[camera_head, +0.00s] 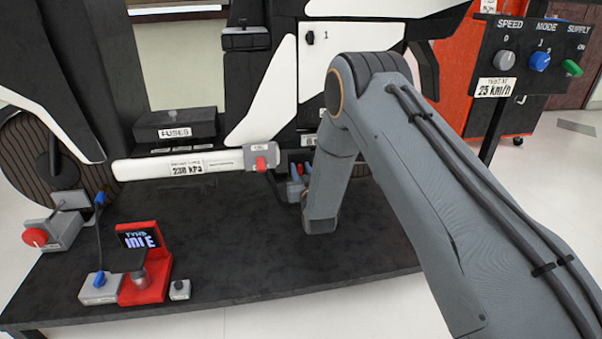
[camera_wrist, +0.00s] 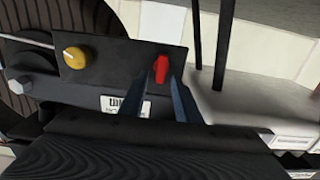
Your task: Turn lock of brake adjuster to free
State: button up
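In the wrist view a dark panel (camera_wrist: 115,62) carries a yellow round knob (camera_wrist: 75,57) on its left and a red lever-shaped knob (camera_wrist: 161,68) on its right. These look like the brake adjuster and its lock, but the small white label (camera_wrist: 112,104) cannot be read. My gripper (camera_wrist: 161,84) is open, with one finger on each side of the red knob's lower end. Whether either finger touches it cannot be told. The red knob points roughly up and down in the picture. In the head view my arm hides the panel and my gripper.
In the head view a black platform (camera_head: 240,250) holds a red stand (camera_head: 146,280) with a display and a box with a red button (camera_head: 36,237). A white bar (camera_head: 190,163) with a red knob crosses behind. A control panel (camera_head: 530,55) stands at right.

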jog(key=shift+w, duration=0.25)
grip_shut()
jog(key=shift+s+f, duration=0.1)
